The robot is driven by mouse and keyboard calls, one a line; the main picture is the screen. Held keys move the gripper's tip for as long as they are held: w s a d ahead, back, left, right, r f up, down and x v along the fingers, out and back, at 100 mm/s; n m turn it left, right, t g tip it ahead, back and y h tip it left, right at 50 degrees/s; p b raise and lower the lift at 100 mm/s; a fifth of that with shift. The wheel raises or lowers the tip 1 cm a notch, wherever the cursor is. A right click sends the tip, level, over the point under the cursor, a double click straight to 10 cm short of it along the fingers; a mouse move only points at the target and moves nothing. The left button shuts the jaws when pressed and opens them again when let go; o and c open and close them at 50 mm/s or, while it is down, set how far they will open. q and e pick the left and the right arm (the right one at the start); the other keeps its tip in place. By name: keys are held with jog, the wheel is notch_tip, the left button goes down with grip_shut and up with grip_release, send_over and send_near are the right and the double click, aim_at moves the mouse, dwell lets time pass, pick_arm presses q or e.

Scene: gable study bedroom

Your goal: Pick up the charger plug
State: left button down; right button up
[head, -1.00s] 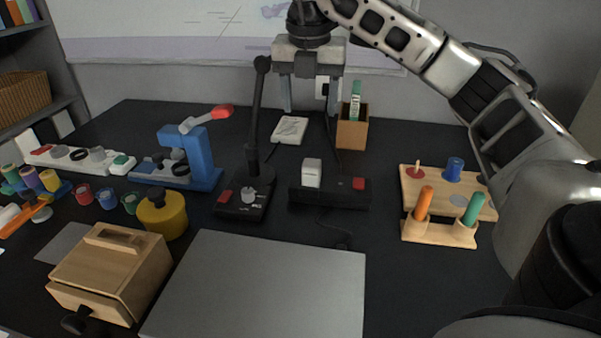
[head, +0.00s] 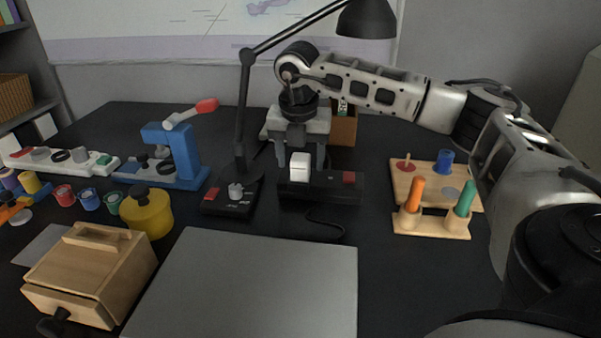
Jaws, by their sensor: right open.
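The charger plug (head: 300,168) is a small white block. It stands upright in the black power strip (head: 335,191), which has a red switch at its right end. My right gripper (head: 301,163) points down over the plug. Its jaws are open, with one finger to the left of the plug and one to the right. Whether the fingers touch it I cannot tell. My left gripper is not in view.
A black desk lamp (head: 243,110) rises just left of the gripper, its shade above my arm. A wooden holder (head: 343,130) stands behind. A wooden peg board (head: 430,222) is to the right. A grey flat panel (head: 250,285) lies in front.

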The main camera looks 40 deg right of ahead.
jog(key=shift+f, duration=0.55)
jog(key=c, duration=1.1)
jog(key=shift+r, duration=0.1)
jog(key=shift+c, duration=0.2)
